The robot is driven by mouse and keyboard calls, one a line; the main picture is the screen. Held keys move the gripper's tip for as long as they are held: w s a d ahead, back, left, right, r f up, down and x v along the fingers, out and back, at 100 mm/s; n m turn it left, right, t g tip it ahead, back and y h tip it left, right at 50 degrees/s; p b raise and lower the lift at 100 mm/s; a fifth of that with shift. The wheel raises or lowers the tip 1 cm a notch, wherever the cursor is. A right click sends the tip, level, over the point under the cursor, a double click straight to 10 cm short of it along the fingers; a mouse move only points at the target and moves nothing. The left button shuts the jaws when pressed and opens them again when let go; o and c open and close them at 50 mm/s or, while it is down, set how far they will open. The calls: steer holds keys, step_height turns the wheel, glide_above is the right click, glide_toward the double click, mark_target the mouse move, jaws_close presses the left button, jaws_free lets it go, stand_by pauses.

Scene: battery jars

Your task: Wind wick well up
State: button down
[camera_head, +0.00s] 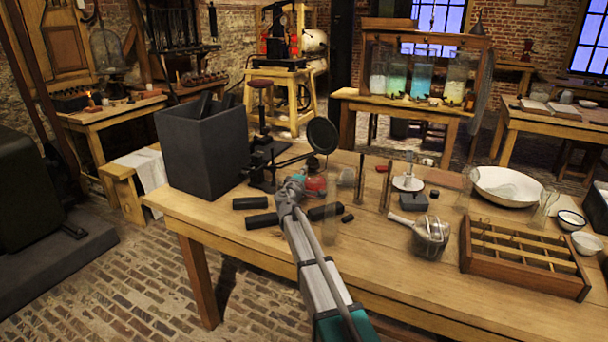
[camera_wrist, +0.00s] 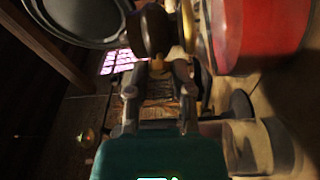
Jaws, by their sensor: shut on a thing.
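A small lamp (camera_head: 316,183) with a red body stands on the table, just right of my gripper (camera_head: 292,186). In the wrist view its red body (camera_wrist: 272,28) fills the upper right. My gripper (camera_wrist: 157,78) has its two fingers closed around a small part beside the lamp, apparently the wick knob. A dark rounded piece (camera_wrist: 150,32) with a brass edge sits just beyond the fingertips. The wick itself and any flame cannot be made out.
A black round disc on a stand (camera_head: 322,135) rises behind the lamp. A grey box (camera_head: 203,145) stands to the left. Dark rods (camera_head: 262,220) lie close by. Clear glass pieces stand right of the lamp. A wooden divided tray (camera_head: 525,282) is at the right.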

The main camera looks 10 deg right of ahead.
steer(key=shift+c, duration=2.4)
jaws_free()
steer(key=shift+r+n+p, duration=0.1)
steer(key=shift+n+p, duration=0.45)
steer(key=shift+n, duration=0.05)
